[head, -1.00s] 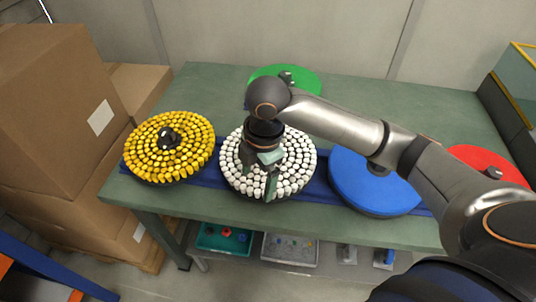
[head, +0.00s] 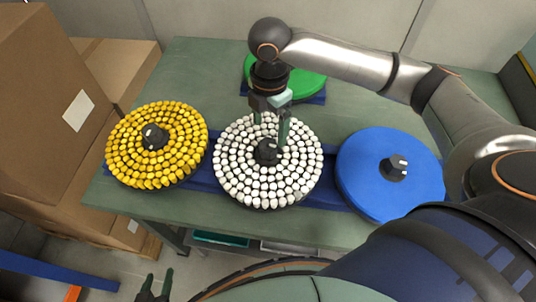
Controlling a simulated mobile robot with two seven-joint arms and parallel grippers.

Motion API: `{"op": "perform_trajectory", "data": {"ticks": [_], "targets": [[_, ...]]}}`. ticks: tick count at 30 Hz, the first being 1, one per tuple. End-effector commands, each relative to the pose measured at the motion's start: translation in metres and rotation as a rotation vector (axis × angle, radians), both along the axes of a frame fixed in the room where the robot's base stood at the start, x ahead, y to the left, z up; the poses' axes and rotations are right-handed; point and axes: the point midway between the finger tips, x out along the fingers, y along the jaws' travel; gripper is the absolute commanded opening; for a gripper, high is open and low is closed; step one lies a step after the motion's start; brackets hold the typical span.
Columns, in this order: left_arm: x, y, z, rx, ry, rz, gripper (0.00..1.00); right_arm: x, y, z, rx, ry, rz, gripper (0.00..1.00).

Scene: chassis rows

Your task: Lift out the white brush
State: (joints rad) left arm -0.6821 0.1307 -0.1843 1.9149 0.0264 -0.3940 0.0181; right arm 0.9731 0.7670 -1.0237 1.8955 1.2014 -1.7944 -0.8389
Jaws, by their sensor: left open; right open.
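The white brush (head: 235,182) is a round disc covered in white bristle tufts, with a black hub knob (head: 268,151) at its centre. It lies on the table in the head view, between the yellow and blue discs. My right gripper (head: 270,141) comes in from the upper right and points down over the brush. Its fingers are open around or just behind the hub knob; I cannot tell whether they touch it. My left gripper (head: 156,284) shows at the bottom edge, open and empty, in front of the table and away from the brush.
A yellow brush (head: 130,165) stands to the left and a blue disc (head: 370,160) to the right. A green disc (head: 310,84) lies behind my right arm. Cardboard boxes (head: 40,90) stand left of the green table (head: 200,75). Trays sit below it.

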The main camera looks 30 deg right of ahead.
Motion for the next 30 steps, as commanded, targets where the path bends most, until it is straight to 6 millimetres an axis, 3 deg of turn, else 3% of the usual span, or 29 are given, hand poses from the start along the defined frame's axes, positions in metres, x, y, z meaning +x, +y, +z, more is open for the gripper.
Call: {"op": "perform_trajectory", "data": {"ticks": [18, 26, 30], "targets": [[0.0, 0.0, 0.001, 0.001, 0.0, 0.001, 0.5, -0.001, 0.004, -0.071, -0.001, 0.0, -0.001, 0.88], [0.001, 0.0, 0.001, 0.001, -0.002, 0.0, 0.5, 0.0, 0.004, -0.074, -0.001, -0.002, 0.0, 0.88], [0.001, 0.0, 0.001, 0.001, -0.002, 0.0, 0.5, 0.0, 0.004, -0.073, -0.001, -0.002, 0.0, 0.74]]}}
